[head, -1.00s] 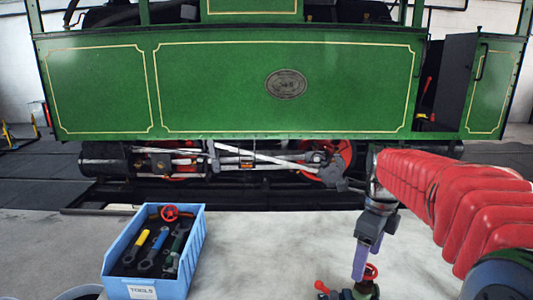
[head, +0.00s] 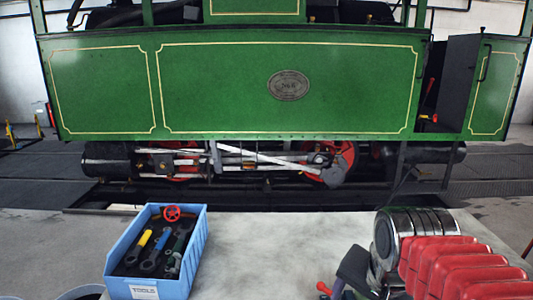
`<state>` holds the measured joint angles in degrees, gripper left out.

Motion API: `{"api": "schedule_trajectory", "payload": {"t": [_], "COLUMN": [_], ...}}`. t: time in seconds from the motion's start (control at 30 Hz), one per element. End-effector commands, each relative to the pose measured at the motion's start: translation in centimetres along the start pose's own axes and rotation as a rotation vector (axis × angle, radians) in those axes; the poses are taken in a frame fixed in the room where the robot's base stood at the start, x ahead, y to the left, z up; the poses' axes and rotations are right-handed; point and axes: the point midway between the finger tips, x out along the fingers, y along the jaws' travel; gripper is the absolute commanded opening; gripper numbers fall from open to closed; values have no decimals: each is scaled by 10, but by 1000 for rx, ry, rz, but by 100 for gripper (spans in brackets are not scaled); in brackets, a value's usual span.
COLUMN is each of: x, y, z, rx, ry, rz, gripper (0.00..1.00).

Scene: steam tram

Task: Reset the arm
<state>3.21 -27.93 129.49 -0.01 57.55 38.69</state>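My red-sleeved arm is folded low at the right of the head view, with a shiny ribbed metal joint at its front. My gripper (head: 347,275) shows only as a dark grey piece left of that joint, low over the pale worktop (head: 275,245). Its fingertips are not clear, so I cannot tell whether it is open or shut. I see nothing held in it.
A blue tool box (head: 198,250) at the left holds several wrenches and a red handwheel (head: 172,213). A small red handle (head: 323,288) shows near my gripper. The green steam tram (head: 230,90) stands behind. The worktop's middle is clear.

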Motion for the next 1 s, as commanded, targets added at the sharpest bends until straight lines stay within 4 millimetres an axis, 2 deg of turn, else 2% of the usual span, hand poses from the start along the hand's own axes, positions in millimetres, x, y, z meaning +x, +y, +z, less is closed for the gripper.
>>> {"api": "schedule_trajectory", "payload": {"t": [0.3, 0.5, 1.0], "x": [1, 4, 5], "y": [21, 29, 30], "z": [45, 61, 63], "rx": [-487, -691, -726], "ry": [74, 111, 115], "rz": [-53, -65, -66], "gripper": [72, 72, 72]}}
